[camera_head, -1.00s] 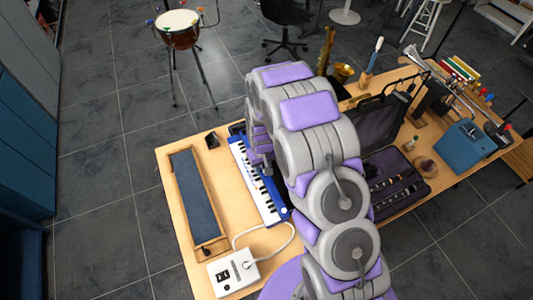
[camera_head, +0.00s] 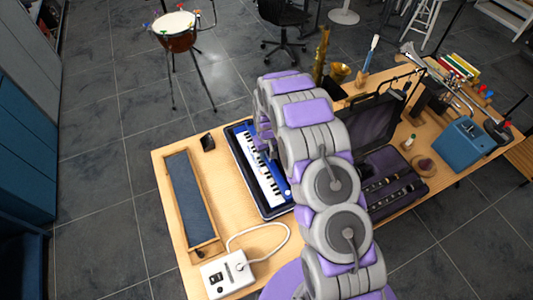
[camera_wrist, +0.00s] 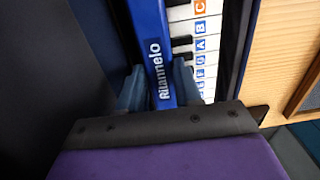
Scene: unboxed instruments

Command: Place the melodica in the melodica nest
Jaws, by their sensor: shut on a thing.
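The melodica (camera_head: 262,170) is long and blue with white and black keys. In the head view it lies within the outline of a dark, rimmed tray (camera_head: 239,171), which looks like its nest. I cannot tell whether it touches the tray floor. In the wrist view my gripper (camera_wrist: 160,88) is shut on the blue body of the melodica (camera_wrist: 152,35), one finger on each side. Lettered keys show right of the fingers, then the tray's dark rim (camera_wrist: 238,60). In the head view my arm hides the gripper's hold and part of the tray.
Left of the tray is an empty wooden frame with a blue-grey floor (camera_head: 190,195). A small black block (camera_head: 207,142) and a white box with a cable (camera_head: 226,273) stand nearby. An open dark case (camera_head: 372,125) and a blue box (camera_head: 464,145) are on the right.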

